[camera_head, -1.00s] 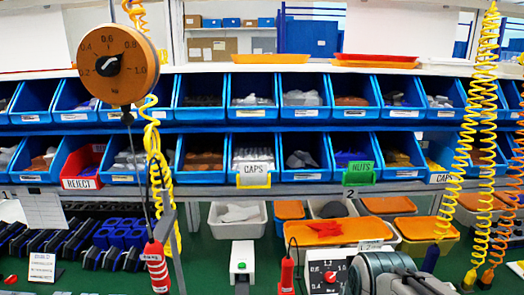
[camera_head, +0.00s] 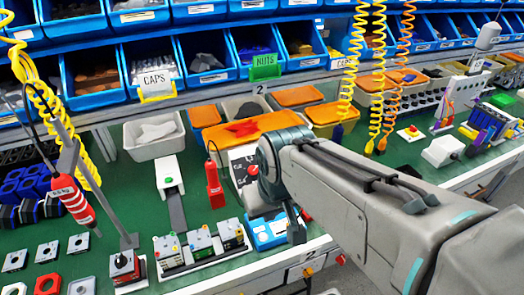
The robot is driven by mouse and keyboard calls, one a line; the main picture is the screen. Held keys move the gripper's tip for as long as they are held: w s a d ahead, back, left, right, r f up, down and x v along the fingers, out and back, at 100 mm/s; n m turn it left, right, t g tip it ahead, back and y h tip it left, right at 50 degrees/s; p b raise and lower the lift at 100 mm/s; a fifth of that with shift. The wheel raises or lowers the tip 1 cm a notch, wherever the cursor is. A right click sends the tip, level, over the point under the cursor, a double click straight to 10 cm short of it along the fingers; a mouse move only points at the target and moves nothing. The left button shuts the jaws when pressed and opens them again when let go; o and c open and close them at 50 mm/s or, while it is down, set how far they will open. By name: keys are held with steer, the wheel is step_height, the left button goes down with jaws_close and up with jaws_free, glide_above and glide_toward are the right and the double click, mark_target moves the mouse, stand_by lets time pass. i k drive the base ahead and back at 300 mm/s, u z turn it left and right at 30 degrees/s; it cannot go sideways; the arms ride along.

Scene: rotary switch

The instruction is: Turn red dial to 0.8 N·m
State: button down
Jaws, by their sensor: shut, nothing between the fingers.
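The red dial (camera_head: 252,169) sits on a dark panel with white markings. It is partly covered by my wrist, and its pointer and scale cannot be read. My arm reaches in from the lower right and bends down at the wrist, just right of the dial. My gripper (camera_head: 297,232) hangs below the wrist, small and partly hidden, in front of a blue device. It is shut and empty, below and to the right of the dial, and does not appear to touch it.
A red hand tool (camera_head: 213,182) hangs on a cord left of the dial. Orange-lidded bins (camera_head: 268,122) stand behind it. A blue device (camera_head: 266,232) and several small grey units (camera_head: 199,243) stand in front. Yellow coiled hoses (camera_head: 345,85) hang at the back right.

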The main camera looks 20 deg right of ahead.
mark_target(252, 169)
steer(key=z, duration=0.05)
steer(key=k, duration=1.1)
steer(key=u, duration=0.65)
steer(key=i, duration=1.35)
steer(key=z, duration=0.9)
